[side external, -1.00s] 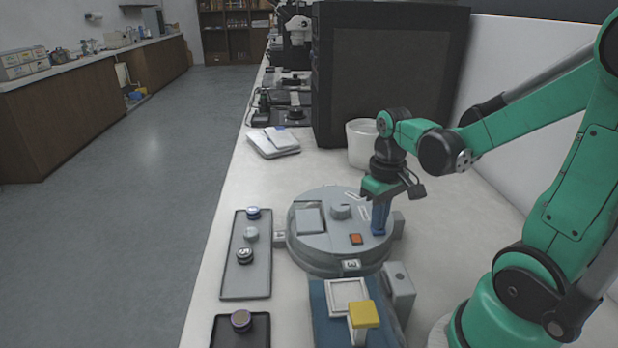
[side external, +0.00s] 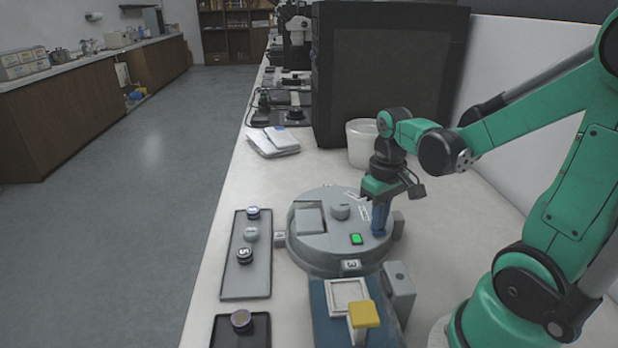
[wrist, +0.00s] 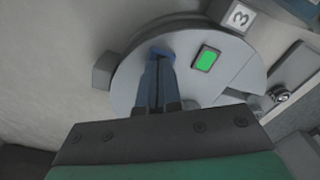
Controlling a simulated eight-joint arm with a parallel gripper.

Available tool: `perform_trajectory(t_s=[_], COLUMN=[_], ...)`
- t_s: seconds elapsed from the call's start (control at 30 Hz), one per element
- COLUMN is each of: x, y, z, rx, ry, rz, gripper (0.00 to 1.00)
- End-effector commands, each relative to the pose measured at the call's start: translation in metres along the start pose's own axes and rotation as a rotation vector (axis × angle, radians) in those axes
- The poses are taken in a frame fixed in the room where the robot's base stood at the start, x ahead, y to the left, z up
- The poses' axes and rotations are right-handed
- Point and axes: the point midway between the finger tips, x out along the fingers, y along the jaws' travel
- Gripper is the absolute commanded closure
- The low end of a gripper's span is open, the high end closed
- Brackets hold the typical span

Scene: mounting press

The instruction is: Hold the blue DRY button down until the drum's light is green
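The round grey drum (side external: 322,248) stands on the bench. Its small square light (side external: 356,239) is green; it also shows green in the wrist view (wrist: 207,59). My gripper (side external: 379,228) points straight down at the drum's right side, its blue fingertips on the blue DRY button. In the wrist view the two fingers (wrist: 157,62) lie close together with only a thin dark line between them, and nothing shows between them. A blue edge of the button (wrist: 162,51) shows at the fingertips; the rest is hidden under them, so how far it is pressed cannot be seen.
A grey tray (side external: 234,284) with several small round pieces lies left of the drum. In front stand a blue-based press with a yellow handle (side external: 363,314) and a dark tray (side external: 221,333). A white cup (side external: 361,150) and a large dark box (side external: 385,80) stand behind.

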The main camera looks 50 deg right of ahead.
Motion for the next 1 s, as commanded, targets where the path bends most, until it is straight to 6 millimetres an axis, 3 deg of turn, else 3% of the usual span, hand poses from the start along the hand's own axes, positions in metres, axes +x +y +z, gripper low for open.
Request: perform_trajectory(t_s=[0.5, 1.0], x=[-0.025, -0.035], y=[0.0, 0.0], z=[0.0, 0.0], rx=[0.0, 0.0], ry=[0.0, 0.0], rz=[0.0, 0.0], gripper=[1.0, 1.0])
